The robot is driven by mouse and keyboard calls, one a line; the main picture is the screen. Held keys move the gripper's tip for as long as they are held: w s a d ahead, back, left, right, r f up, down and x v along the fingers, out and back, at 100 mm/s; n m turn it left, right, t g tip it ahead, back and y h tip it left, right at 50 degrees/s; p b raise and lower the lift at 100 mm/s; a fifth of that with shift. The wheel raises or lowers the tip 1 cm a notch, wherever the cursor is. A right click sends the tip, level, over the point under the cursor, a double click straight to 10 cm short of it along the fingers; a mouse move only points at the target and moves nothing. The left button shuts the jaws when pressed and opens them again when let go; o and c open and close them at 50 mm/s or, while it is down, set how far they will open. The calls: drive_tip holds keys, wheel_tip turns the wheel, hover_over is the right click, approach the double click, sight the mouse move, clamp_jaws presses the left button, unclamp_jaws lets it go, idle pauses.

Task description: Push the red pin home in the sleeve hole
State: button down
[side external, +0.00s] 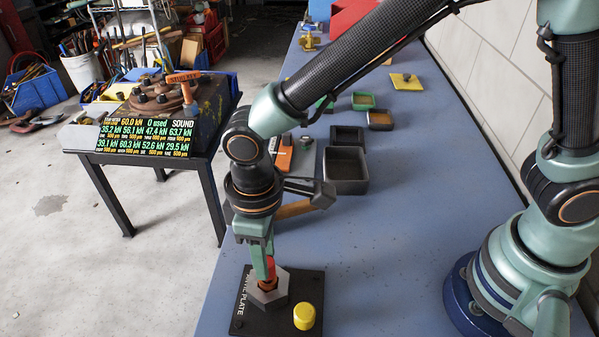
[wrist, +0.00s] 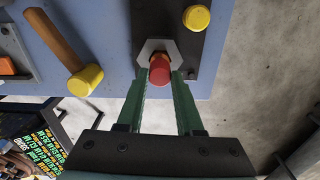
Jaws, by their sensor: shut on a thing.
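The red pin (wrist: 159,70) stands in the sleeve (wrist: 148,48), a grey hexagonal piece with a brownish-orange ring showing at its hole. In the side view the red pin (side external: 271,268) shows between my fingers above the sleeve (side external: 268,292), which sits on the black plate (side external: 240,318). How deep the pin sits is hidden. My gripper (wrist: 159,78) is shut on the pin from above, with a green finger on each side. It also shows in the side view (side external: 268,275).
A yellow cylinder (side external: 304,316) stands on the plate's front right corner. A mallet with a yellow head (wrist: 86,80) and wooden handle lies on the blue bench. Black bins (side external: 346,171) stand farther back. The bench edge is close on the left.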

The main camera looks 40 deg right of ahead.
drive_tip(key=shift+f, duration=0.75)
drive_tip(key=shift+c, duration=2.4)
unclamp_jaws()
drive_tip(key=shift+r, duration=2.55)
wheel_tip(320, 180, up, 12)
drive_tip(key=w+d+m+t, duration=0.1)
drive_tip(key=d+m+t, duration=0.4)
drive_tip(key=d, duration=2.3)
drive_tip(key=m, duration=0.3)
drive_tip(key=shift+d+t, duration=0.2)
drive_tip(key=shift+t, duration=0.1)
